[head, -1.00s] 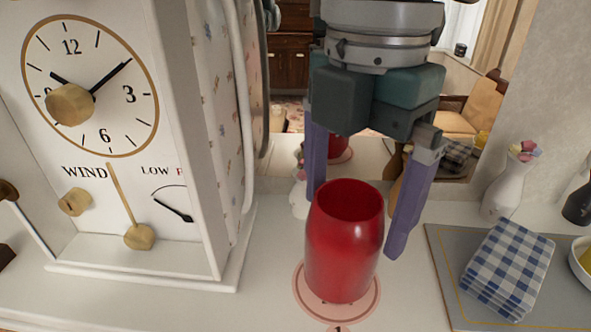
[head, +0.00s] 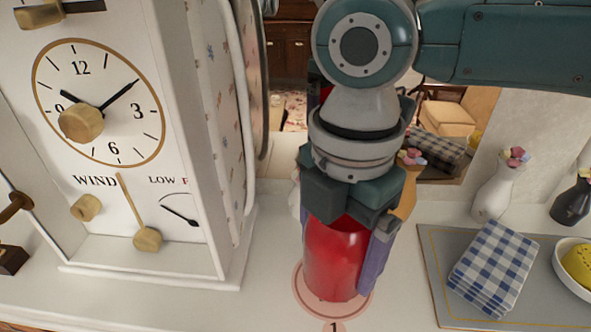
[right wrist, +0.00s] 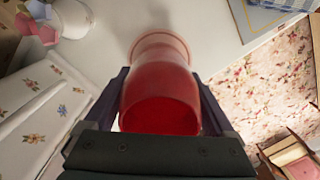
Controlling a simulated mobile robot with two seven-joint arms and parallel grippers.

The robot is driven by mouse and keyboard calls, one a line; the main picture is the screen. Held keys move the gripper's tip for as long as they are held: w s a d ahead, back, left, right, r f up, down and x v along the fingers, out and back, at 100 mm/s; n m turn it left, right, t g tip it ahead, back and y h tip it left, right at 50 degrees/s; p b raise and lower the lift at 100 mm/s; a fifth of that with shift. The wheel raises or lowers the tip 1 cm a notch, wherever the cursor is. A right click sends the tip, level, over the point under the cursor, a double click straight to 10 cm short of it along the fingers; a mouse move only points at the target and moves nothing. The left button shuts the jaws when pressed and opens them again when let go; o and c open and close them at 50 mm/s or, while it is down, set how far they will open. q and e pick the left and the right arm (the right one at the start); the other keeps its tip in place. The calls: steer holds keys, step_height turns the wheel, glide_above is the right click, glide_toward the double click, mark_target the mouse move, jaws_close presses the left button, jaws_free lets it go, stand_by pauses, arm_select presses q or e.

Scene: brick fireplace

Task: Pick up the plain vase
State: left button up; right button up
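The plain vase (head: 330,262) is glossy red and stands upright on a round pink mat (head: 299,292) on the white shelf. My right gripper (head: 346,252) is over it from above, palm near the rim, with its fingers down on both sides of the vase. In the right wrist view the vase (right wrist: 160,88) sits between both fingers, with a thin gap at the left, so the gripper looks open. My left gripper is not in view.
A large white clock case (head: 125,150) stands close on the left. On the right are a grey mat (head: 432,270) with a checked cloth (head: 492,268), a bowl (head: 566,272) with something yellow, a white vase (head: 492,193) and a black vase (head: 571,203). A mirror is behind.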

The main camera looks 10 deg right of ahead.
steer(key=shift+r, duration=0.1)
jaws_close()
stand_by(0.3)
